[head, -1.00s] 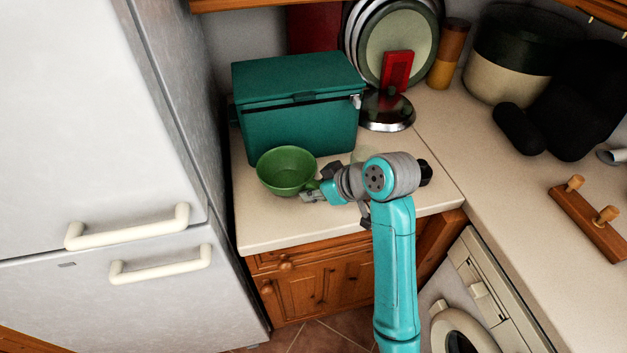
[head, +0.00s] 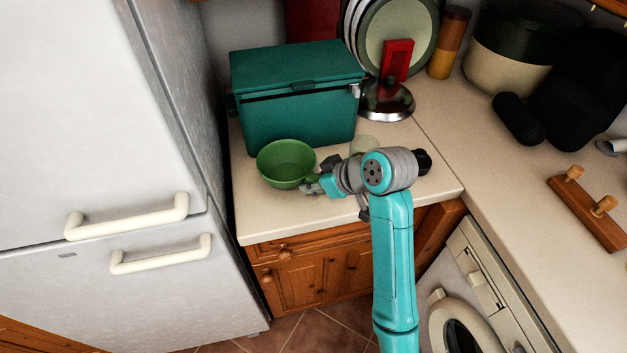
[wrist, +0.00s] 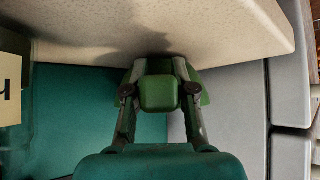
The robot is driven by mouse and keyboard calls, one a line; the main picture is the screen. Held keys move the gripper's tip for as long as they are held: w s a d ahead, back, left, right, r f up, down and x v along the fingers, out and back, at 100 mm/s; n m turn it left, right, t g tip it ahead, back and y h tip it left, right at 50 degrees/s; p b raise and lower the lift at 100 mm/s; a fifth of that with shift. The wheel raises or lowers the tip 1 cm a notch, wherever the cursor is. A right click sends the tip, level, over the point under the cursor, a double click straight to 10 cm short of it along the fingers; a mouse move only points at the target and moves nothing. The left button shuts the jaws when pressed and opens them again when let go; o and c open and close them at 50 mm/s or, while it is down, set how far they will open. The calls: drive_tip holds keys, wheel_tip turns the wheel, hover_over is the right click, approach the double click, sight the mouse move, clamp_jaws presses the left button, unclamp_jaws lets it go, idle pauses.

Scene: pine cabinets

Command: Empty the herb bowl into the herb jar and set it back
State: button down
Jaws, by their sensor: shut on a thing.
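The green bowl (head: 286,163) is upright over the left part of the counter, in front of the teal box. I cannot tell whether it touches the counter, and no herbs can be made out inside. My gripper (head: 312,186) is shut on the bowl's handle at its right side. The wrist view shows the green handle (wrist: 159,93) between both fingers. A pale, see-through round thing (head: 364,146), perhaps the herb jar, stands behind my gripper and is partly hidden. A pale label (wrist: 10,89) with a dark letter shows at the wrist view's left edge.
A teal box (head: 297,108) stands close behind the bowl. A fridge (head: 110,140) stands left of the counter. The counter (head: 290,220) is clear in front of the bowl.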

drive_tip(key=shift+f, duration=0.25)
drive_tip(key=c, duration=0.9)
unclamp_jaws()
drive_tip(key=shift+o, duration=0.2)
drive_tip(key=shift+v, duration=4.5)
drive_tip(key=shift+s, duration=0.1)
